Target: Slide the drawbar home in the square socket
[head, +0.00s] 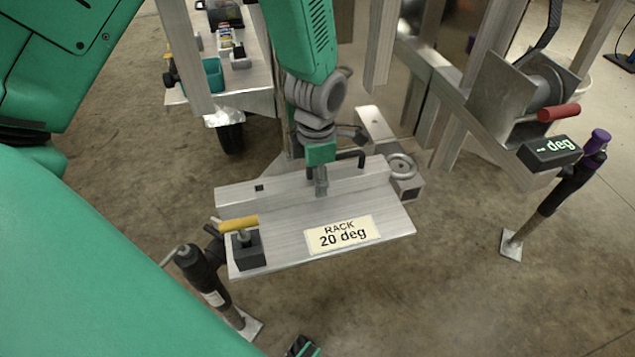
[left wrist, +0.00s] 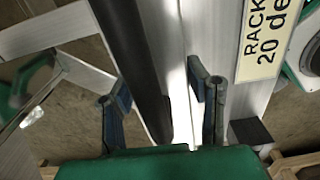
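The drawbar (head: 285,193) appears to be the square aluminium bar along the back of the tilted rack, with a small dark hole near its left end, a black handle (head: 350,154) and a grey ring at its right end. My left gripper (head: 321,181) reaches down over it, just left of the handle. I cannot pick out the square socket with certainty.
The rack plate (head: 275,240) reads "RACK 20 deg" and carries a yellow-handled clamp (head: 240,225). A red-handled winch (head: 545,92) and a "-- deg" display (head: 550,151) are on the right. Jacks stand left (head: 205,275) and right (head: 550,200). The floor at lower right is clear.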

